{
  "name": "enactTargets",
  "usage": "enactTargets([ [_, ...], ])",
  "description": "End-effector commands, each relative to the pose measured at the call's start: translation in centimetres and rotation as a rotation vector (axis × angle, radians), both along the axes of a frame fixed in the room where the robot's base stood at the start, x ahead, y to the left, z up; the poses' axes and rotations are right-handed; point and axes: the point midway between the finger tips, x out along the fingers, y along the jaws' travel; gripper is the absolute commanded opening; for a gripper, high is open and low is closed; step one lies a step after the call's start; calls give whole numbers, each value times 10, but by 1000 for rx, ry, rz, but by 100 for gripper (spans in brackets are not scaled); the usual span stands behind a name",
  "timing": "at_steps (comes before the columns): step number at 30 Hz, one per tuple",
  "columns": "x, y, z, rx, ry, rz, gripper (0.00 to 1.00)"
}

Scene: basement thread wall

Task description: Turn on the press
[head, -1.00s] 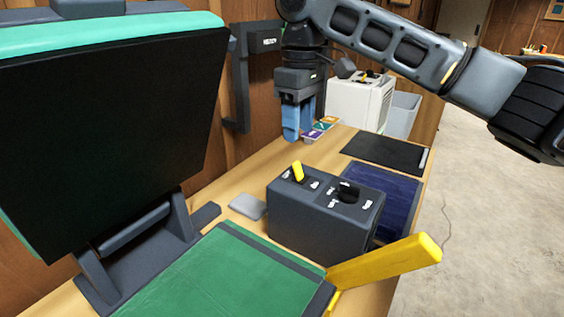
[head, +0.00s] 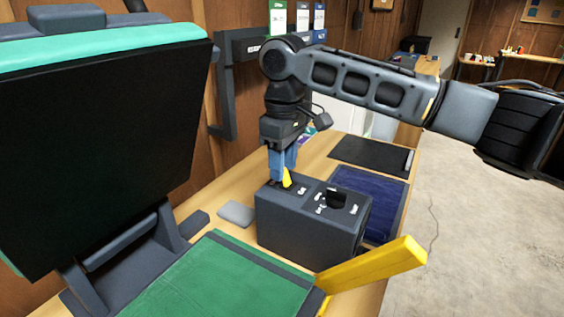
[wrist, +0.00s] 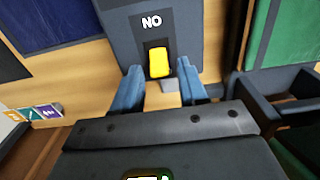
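The press has a black upper plate (head: 95,150) with a teal edge, raised and tilted over a green lower bed (head: 215,280). A dark control box (head: 305,232) stands beside the bed. On its top are a yellow switch (head: 287,178) and a black knob (head: 336,198). In the wrist view the yellow switch (wrist: 159,63) sits in a slot below the letters "NO". My gripper (head: 283,180) is at the switch from above. Its blue fingers (wrist: 153,92) are apart, one on each side of the switch's line, with a gap between them and no visible grip.
A yellow handle (head: 375,264) sticks out at the bed's right front. A small grey block (head: 236,213) lies left of the box. A blue mat (head: 370,203) and a black mat (head: 372,156) lie behind it. Open floor (head: 470,220) is on the right.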

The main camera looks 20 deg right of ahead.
Motion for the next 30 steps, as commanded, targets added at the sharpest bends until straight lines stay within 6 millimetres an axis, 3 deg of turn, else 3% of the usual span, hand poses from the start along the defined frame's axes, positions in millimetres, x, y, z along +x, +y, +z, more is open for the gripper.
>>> enactTargets([
  [13,0,0,0,0,1,1,0],
  [30,-10,-5,-1,99,-123,-1,0],
])
